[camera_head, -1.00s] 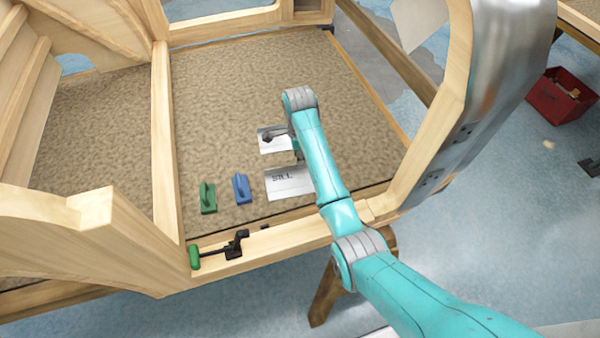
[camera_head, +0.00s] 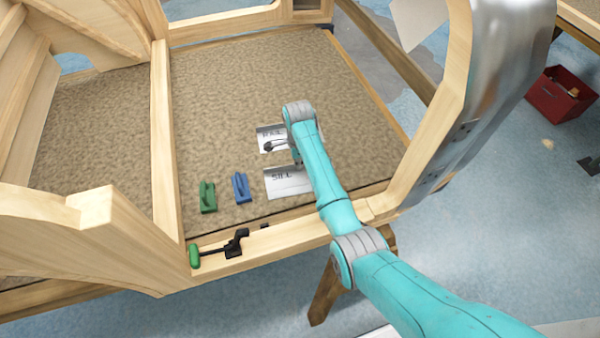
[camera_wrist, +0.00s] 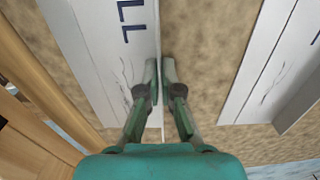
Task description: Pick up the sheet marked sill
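The sheet marked SILL (camera_head: 292,186) is pale grey and lies on the brown floor panel near the front rail. In the wrist view the sill sheet (camera_wrist: 105,45) is at the left, with its lettering partly cut off. My gripper (camera_wrist: 161,72) has its fingertips brought close together at the right edge of this sheet, and the thin edge runs between them. In the head view my gripper (camera_head: 297,158) is low at the sheet's far edge, partly hidden by my arm.
A second lettered sheet (camera_head: 269,133) lies just behind, partly covered by my arm. A green block (camera_head: 208,197) and a blue block (camera_head: 241,188) with handles stand to the left. A green-handled clamp (camera_head: 222,248) sits on the front wooden rail. The panel is clear further back.

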